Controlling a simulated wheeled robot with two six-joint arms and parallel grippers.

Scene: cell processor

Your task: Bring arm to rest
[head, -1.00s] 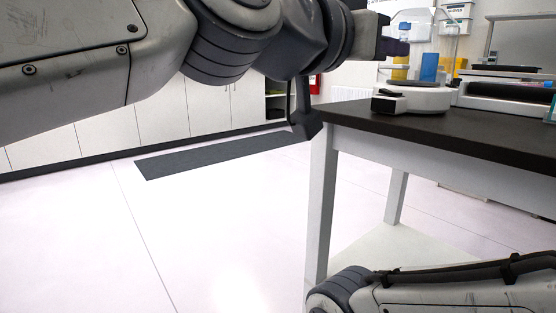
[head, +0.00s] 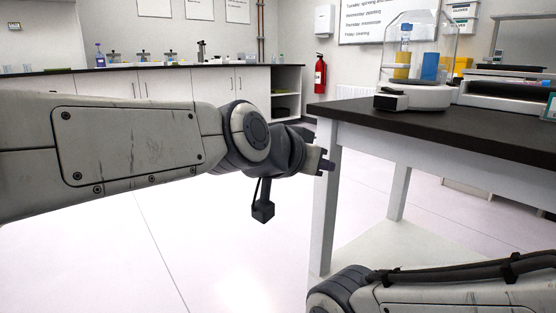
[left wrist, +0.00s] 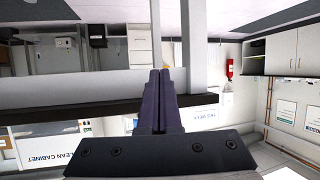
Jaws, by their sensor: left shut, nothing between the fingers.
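My left arm comes in from the left in the head view. Its gripper (head: 326,165) is beside the near left leg of the dark-topped table, below the level of the tabletop. In the left wrist view the two dark fingers of this gripper (left wrist: 159,75) lie together, shut and empty. Whether the gripper touches the table leg cannot be told. My right arm shows as a link at the bottom right of the head view; its gripper is out of view.
The dark-topped table (head: 450,128) stands at the right, with a white cell processor device (head: 420,97) on it. A long counter (head: 150,90) runs along the back. A fire extinguisher (head: 320,74) hangs on the wall. Open floor (head: 150,255) lies below my left arm.

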